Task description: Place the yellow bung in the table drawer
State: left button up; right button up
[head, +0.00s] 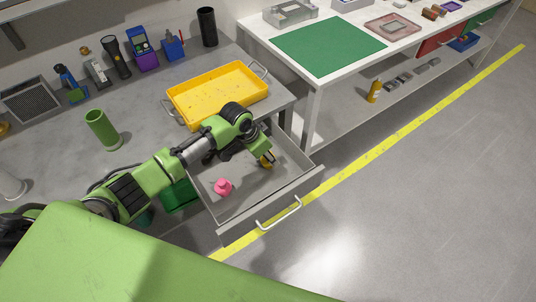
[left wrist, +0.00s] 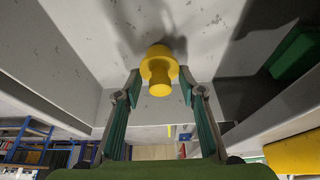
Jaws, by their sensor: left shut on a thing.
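The yellow bung (head: 266,162) is between the fingertips of my left gripper (head: 262,155), which is shut on it. In the left wrist view the bung (left wrist: 159,68) shows its wide flange and narrower plug, with my left gripper's (left wrist: 159,85) fingers on both sides. The table drawer (head: 240,203) is pulled open, and the bung is inside its outline, towards the right side. I cannot tell whether the bung touches the drawer floor. My right gripper is not in view.
A pink bung-like piece (head: 223,187) lies in the drawer, left of my gripper. A yellow tray (head: 218,92) and a green cup (head: 102,130) are on the grey table. A green bin (head: 180,197) is left of the drawer. The drawer floor between pink piece and gripper is clear.

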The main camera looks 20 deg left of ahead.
pick_arm(q)
jog(key=shift+f, duration=0.15)
jog(key=o, duration=1.2)
jog(key=shift+s+a+r, duration=0.1)
jog(key=shift+r, duration=0.45)
jog(key=v, duration=1.1)
jog(key=shift+r, duration=0.2)
